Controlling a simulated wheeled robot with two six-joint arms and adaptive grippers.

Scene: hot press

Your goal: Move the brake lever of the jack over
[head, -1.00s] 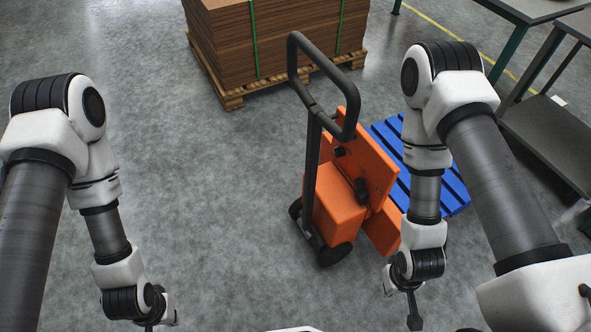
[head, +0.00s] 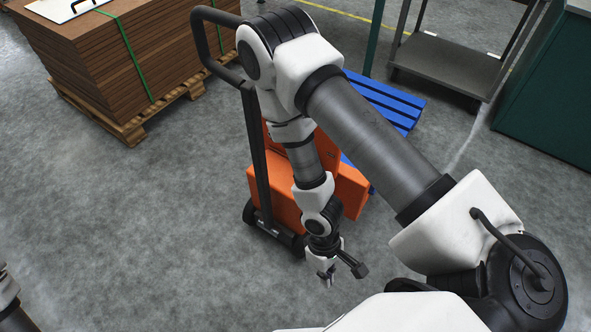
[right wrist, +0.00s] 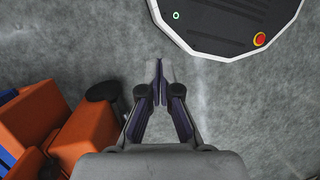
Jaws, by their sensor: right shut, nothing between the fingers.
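The orange jack (head: 348,190) stands on the floor in the middle of the head view, with its black looped handle (head: 254,140) upright on the left. My right arm crosses in front of it and hides much of its upright plate. I cannot make out the brake lever, which is hidden or too small to tell. My right gripper (head: 327,279) is in front of the jack, apart from it, pointing down. In the right wrist view its fingers (right wrist: 158,75) are together and empty, with the jack's orange body (right wrist: 85,130) to the lower left. My left gripper is out of view.
A blue slatted pallet (head: 385,103) lies behind the jack. A wooden pallet (head: 135,126) with strapped brown boards (head: 95,62) stands at the upper left. A grey shelf table (head: 445,65) and a green cabinet (head: 550,100) stand at the right. The floor at left is clear.

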